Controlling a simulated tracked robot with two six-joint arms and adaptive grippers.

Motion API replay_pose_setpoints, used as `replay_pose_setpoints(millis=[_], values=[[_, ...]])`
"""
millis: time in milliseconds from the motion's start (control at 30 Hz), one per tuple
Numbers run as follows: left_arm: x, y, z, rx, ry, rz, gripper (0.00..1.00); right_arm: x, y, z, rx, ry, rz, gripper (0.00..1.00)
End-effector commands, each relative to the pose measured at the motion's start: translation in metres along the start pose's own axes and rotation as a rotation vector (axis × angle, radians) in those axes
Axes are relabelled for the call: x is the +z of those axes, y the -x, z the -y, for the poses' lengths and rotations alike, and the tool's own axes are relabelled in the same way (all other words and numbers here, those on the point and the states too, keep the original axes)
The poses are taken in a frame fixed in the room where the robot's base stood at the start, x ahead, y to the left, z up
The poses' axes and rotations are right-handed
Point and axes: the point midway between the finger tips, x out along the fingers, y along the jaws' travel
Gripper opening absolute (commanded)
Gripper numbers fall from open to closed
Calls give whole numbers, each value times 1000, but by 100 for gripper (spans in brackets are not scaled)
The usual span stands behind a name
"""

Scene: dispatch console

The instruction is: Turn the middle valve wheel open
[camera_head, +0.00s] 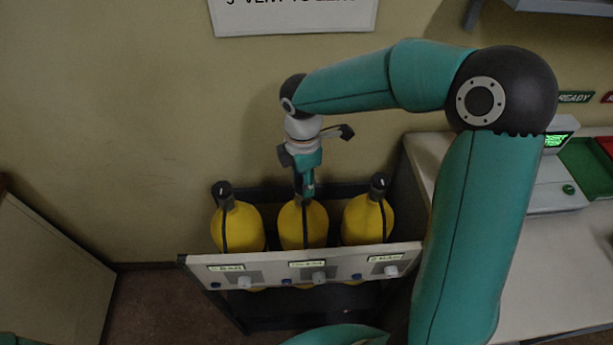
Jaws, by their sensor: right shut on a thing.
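Three yellow cylinders stand side by side in a dark rack: the left cylinder (242,230), the middle cylinder (315,225) and the right cylinder (366,220). The left one has a dark valve top (222,192), and the right one has a similar valve top (380,183). My right gripper (309,194) points down at the top of the middle cylinder and is shut on its valve wheel. The gripper hides that wheel, so its turn position cannot be seen. My left gripper is out of view.
A pale front panel (340,271) with labels and knobs crosses the rack below the cylinders. A white console desk (560,265) with a green-lit device (558,140) stands at the right. A wooden panel (45,270) is at the left. A wall sign (290,18) hangs above.

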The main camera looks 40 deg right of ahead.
Motion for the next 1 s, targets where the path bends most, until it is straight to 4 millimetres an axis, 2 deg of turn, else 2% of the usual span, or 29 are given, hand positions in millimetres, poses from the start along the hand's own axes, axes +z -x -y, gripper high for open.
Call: replay_pose_setpoints(millis=[500, 533, 633, 667, 1000], values=[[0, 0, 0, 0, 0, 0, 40, -2, -2, 2, -9, 24, -3, 8], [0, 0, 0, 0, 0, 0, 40, -2, -2, 3, -9, 24, -3, 48], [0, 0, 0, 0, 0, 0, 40, -2, -2, 2, -8, 23, -2, 64], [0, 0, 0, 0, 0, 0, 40, -2, -1, 2, -7, 23, -2, 68], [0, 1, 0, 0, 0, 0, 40, -1, 1, 1, -2, 21, -1, 68]])
